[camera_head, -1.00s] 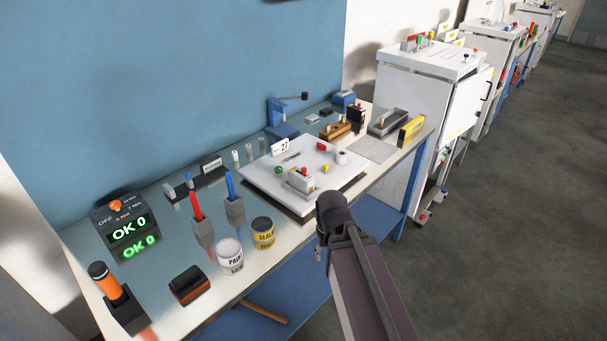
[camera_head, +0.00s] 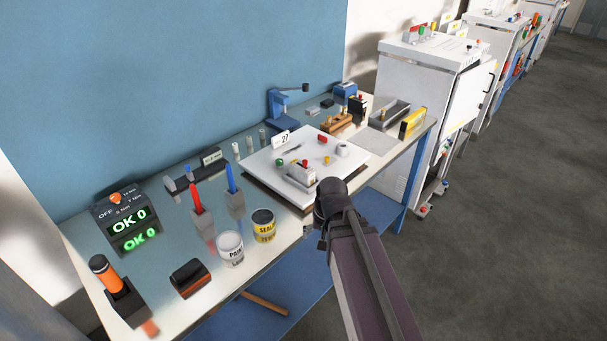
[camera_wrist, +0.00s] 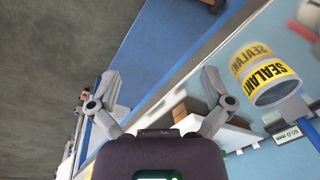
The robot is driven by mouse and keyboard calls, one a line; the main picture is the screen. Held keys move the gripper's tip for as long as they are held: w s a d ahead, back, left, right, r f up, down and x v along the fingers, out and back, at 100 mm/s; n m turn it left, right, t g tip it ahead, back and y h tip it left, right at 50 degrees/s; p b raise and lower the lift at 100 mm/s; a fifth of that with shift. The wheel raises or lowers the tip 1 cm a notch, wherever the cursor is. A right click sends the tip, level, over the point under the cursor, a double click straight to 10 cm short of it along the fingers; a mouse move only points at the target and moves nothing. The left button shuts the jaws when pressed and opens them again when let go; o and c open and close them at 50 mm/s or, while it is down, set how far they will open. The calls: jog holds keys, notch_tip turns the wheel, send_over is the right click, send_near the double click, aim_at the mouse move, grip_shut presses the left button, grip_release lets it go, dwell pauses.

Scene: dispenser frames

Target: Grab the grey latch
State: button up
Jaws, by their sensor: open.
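A white board (camera_head: 263,178) marked 27 lies on the bench. It carries small coloured parts and a grey block (camera_head: 302,174) at its front edge. A small thin grey piece (camera_head: 293,149) lies towards the board's back left; I cannot tell for sure which part is the grey latch. In the head view my arm's end is just in front of the board's front right corner and covers part of it; the jaws are not clear there. In the wrist view my gripper (camera_wrist: 160,76) is open, its two fingers wide apart with nothing held between them.
A sealant can (camera_head: 263,226) and a paint can (camera_head: 230,249) stand left of my arm; the sealant can also shows in the wrist view (camera_wrist: 265,75). Pen holders and a display box (camera_head: 120,217) are further left. A blue vise (camera_head: 283,108) is behind. Floor at right is clear.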

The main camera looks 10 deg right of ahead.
jog(key=w+r+m+t+y, duration=0.3)
jog(key=w+m+t+y, duration=0.1)
jog(key=w+m, duration=0.6)
jog(key=m+t+y, duration=0.2)
jog(key=m+t, duration=0.3)
jog(key=m, duration=1.1)
send_near(306, 168)
jog(key=shift+s+d+r, duration=0.2)
jog(key=shift+s+d, duration=0.25)
jog(key=shift+s, duration=0.1)
jog(key=b+x, duration=0.3)
jog(key=x, duration=0.4)
jog(key=shift+w+a+f, duration=0.1)
jog(key=shift+w+f, duration=0.1)
jog(key=shift+w, duration=0.05)
jog(key=shift+w+a+f+b, duration=0.15)
jog(key=shift+w+a+b, duration=0.15)
jog(key=shift+w+b, duration=0.05)
jog(key=shift+b+x, duration=1.15)
jog(key=shift+x, duration=1.5)
